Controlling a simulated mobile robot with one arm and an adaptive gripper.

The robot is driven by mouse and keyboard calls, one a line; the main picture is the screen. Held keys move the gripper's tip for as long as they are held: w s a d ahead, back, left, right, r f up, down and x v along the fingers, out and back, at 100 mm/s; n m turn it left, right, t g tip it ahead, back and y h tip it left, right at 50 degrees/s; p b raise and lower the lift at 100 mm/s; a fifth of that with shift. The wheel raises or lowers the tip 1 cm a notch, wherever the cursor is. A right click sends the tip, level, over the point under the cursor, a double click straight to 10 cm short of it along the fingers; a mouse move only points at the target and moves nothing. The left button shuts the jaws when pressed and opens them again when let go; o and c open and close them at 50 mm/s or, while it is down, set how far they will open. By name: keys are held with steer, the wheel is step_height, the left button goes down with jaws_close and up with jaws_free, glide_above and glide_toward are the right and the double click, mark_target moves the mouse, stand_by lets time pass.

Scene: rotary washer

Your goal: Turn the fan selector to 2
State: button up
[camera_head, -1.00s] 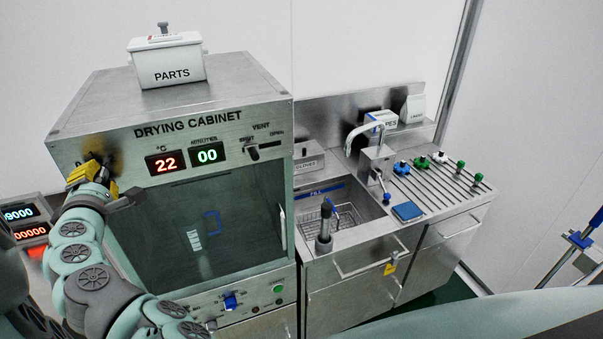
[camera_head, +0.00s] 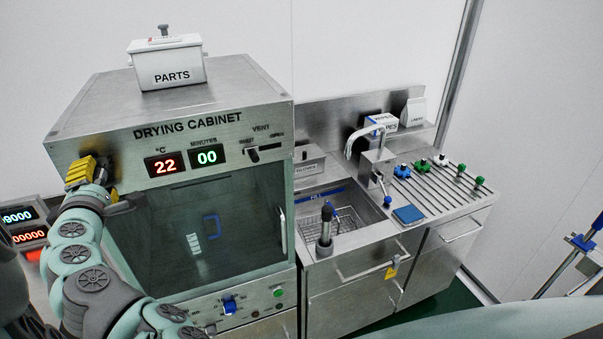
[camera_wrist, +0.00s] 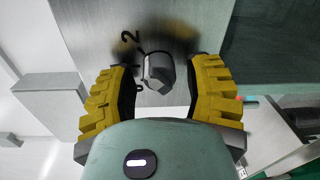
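The fan selector is a small grey knob (camera_wrist: 158,73) on the steel front of the drying cabinet (camera_head: 190,125). In the wrist view the dial marks 2, 1 and 0 run down its left side. I cannot tell for certain which mark the knob points to. My gripper (camera_wrist: 166,78) is open, with one yellow finger on each side of the knob and visible gaps to both. In the head view my gripper (camera_head: 88,170) is at the cabinet's upper left corner and hides the knob.
A vent slider (camera_head: 253,153) and two lit displays (camera_head: 185,160) are right of my gripper. The cabinet's glass door (camera_head: 215,225) is below. A PARTS box (camera_head: 167,62) stands on top. A sink unit (camera_head: 390,240) stands to the right.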

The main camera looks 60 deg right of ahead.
steer(key=shift+o, duration=0.7)
steer(key=shift+s, duration=0.1)
steer(key=v, duration=1.2)
steer(key=shift+r, duration=0.1)
